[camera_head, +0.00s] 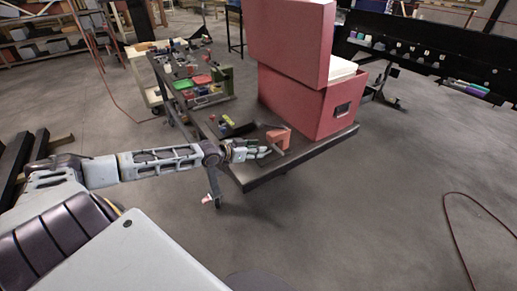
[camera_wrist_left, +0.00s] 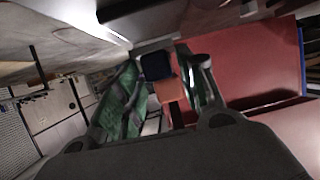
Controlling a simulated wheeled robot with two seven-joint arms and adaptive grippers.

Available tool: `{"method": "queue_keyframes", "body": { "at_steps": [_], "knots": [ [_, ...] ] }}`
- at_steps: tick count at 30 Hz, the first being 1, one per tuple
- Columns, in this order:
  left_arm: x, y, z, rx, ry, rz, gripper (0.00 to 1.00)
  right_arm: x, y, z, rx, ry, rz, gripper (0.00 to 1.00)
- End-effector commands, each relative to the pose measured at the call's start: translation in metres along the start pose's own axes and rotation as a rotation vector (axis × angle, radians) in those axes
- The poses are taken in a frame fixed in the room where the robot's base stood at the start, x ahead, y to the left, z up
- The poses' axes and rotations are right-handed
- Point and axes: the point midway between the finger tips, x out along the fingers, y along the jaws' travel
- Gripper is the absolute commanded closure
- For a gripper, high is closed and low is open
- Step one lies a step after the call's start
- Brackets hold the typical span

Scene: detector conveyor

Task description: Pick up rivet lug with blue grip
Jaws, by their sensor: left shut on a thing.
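My left gripper (camera_head: 268,151) reaches in from the left to the near edge of the dark table. In the left wrist view its two fingers (camera_wrist_left: 165,90) are on either side of a piece with a dark blue part (camera_wrist_left: 156,65) and an orange part (camera_wrist_left: 168,92). I take this piece as the rivet lug with the blue grip, and the gripper is shut on it. In the head view an orange block (camera_head: 278,138) shows just beyond the fingertips. The fingers hide part of the contact. My right gripper is not in view.
A large red case (camera_head: 310,105) with its lid raised stands on the dark table (camera_head: 262,177), just behind the gripper. A dark long tool (camera_head: 238,130) and small coloured pieces lie to the left. The floor in front is clear.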

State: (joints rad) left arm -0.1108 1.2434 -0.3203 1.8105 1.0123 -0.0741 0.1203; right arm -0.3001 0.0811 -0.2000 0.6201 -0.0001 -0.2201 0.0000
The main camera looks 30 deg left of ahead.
Motion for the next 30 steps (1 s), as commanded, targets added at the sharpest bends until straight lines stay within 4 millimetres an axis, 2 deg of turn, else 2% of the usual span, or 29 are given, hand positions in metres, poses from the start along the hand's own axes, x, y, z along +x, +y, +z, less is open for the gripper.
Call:
{"method": "queue_keyframes", "body": {
  "at_steps": [30],
  "knots": [
    [-0.049, 0.000, -0.006, 0.000, -0.001, 0.001, 0.93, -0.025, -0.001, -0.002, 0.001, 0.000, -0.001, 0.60]
  ]
}}
